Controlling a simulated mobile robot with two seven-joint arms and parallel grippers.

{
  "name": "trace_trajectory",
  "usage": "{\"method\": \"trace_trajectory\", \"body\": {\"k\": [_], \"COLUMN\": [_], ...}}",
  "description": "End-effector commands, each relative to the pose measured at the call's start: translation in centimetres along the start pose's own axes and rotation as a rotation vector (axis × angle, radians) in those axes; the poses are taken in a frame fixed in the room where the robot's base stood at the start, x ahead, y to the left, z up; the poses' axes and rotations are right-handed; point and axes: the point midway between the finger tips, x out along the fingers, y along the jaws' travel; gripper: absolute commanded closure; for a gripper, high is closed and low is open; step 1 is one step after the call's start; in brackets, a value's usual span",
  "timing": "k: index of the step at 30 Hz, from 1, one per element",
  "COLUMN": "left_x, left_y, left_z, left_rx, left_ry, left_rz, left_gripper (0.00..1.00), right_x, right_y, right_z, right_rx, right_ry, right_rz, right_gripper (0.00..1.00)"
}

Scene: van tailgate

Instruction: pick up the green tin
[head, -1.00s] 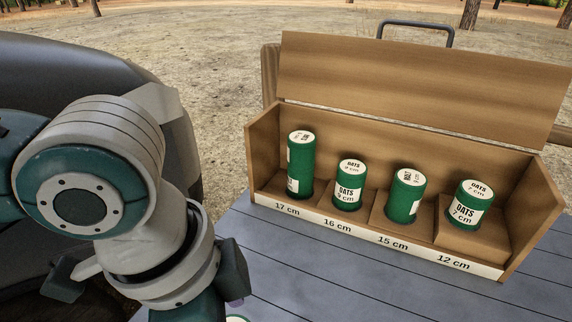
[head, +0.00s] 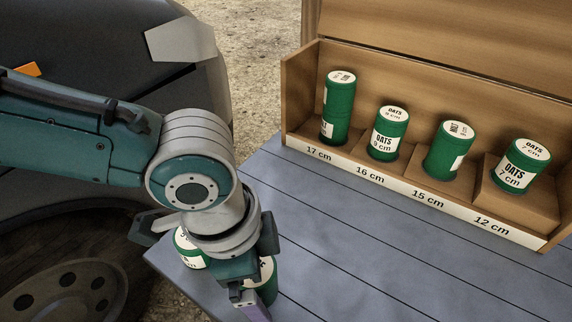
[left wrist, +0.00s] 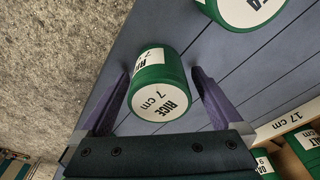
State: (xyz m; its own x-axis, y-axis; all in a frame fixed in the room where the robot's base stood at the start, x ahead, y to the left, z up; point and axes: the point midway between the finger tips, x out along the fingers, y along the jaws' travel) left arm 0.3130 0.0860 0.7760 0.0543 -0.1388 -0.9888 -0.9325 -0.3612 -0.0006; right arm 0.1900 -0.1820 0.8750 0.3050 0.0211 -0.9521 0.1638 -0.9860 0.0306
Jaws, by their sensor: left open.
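My left gripper (head: 240,290) points down at the table's near left corner, its jaws open. In the left wrist view, its two purple fingers (left wrist: 162,75) stand either side of a green tin (left wrist: 148,68) with a white lid reading RICE 7 cm. There is some gap beside the tin. In the head view this tin (head: 266,285) is partly hidden behind the gripper. A second green tin (head: 188,256) with a white lid stands close to it, partly covered by my arm, and also shows in the left wrist view (left wrist: 240,8). My right gripper is out of view.
An open wooden box (head: 295,100) at the right holds several green OATS and other tins on stepped compartments labelled 17, 16, 15 and 12 cm. The slatted table (head: 330,240) is clear between gripper and box. A dark vehicle body (head: 80,60) and wheel lie at the left.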

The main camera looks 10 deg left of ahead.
Motion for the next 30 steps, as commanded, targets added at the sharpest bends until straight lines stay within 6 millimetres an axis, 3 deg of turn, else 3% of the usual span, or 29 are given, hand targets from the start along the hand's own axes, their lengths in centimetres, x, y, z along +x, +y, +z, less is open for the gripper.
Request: {"method": "trace_trajectory", "body": {"k": [5, 27, 30], "left_x": [-0.06, -0.08, -0.10], "left_y": [0.02, 0.02, 0.01], "left_z": [0.00, 0.01, -0.01], "left_rx": [0.000, 0.000, 0.000], "left_ry": [0.000, 0.000, 0.000], "left_rz": [0.001, 0.001, 0.000], "left_gripper": [0.02, 0.85, 0.91], "right_x": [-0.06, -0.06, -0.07], "right_y": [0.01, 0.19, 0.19], "right_z": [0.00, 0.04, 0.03], "right_rx": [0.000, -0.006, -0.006], "right_ry": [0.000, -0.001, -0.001], "right_rz": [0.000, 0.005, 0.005], "right_gripper": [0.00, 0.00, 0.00]}}
